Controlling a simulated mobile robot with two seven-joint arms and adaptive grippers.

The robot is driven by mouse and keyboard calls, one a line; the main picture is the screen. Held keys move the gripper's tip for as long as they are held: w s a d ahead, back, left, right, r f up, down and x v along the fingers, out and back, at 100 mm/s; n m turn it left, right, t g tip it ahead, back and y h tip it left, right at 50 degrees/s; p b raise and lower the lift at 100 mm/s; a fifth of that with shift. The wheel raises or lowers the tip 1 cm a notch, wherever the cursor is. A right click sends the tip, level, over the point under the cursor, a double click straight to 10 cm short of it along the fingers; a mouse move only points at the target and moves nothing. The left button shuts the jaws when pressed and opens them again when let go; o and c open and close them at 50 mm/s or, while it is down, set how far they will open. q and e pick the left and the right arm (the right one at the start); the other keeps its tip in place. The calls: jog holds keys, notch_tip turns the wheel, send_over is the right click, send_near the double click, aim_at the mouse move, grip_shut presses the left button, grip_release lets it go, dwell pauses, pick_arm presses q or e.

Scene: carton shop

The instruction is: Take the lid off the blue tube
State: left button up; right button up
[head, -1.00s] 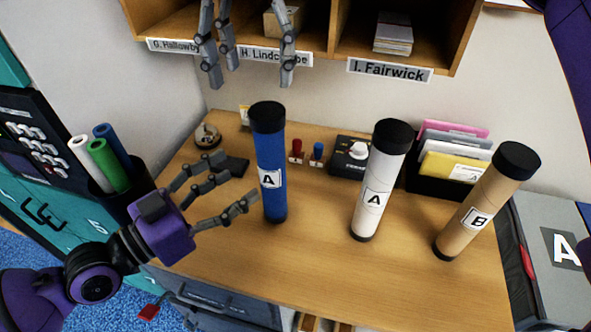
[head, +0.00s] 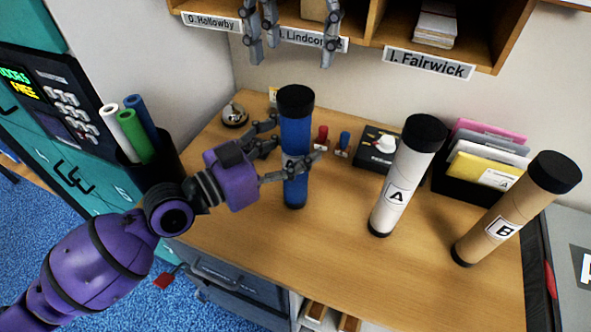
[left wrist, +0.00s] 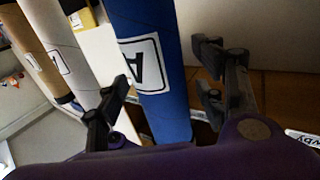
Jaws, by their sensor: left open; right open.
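The blue tube (head: 295,178) stands upright on the wooden desk, with its black lid (head: 296,101) on top. My left gripper (head: 290,160) is open, its fingers on both sides of the tube's middle, partly covering its label. In the left wrist view the blue tube (left wrist: 160,85) with its "A" label shows between the spread fingers of my left gripper (left wrist: 170,95); I cannot tell whether they touch it. My right gripper (head: 292,35) is open and empty at the top of the head view, in front of the pigeonholes, above the lid and apart from it.
A white tube (head: 402,185) and a brown tube (head: 510,212), both black-lidded, stand to the right. Red and blue stamps (head: 321,138), a black box (head: 376,148) and a file holder (head: 480,165) sit behind. A bell (head: 234,116) is at the back left. The desk front is clear.

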aim_at(297, 96)
pick_arm(q)
jog(key=shift+w+d, duration=0.2)
jog(key=shift+d, duration=0.05)
jog(key=shift+c, duration=0.5)
grip_shut()
pick_arm(e)
jog(key=shift+o, duration=0.3)
notch_tip(297, 96, up, 3)
jog(key=shift+d+r+n, duration=0.1)
jog(key=shift+n, duration=1.4)
notch_tip(297, 96, down, 11)
jog(key=shift+s, duration=0.1)
jog(key=c, duration=1.4)
jog(key=shift+o, duration=0.2)
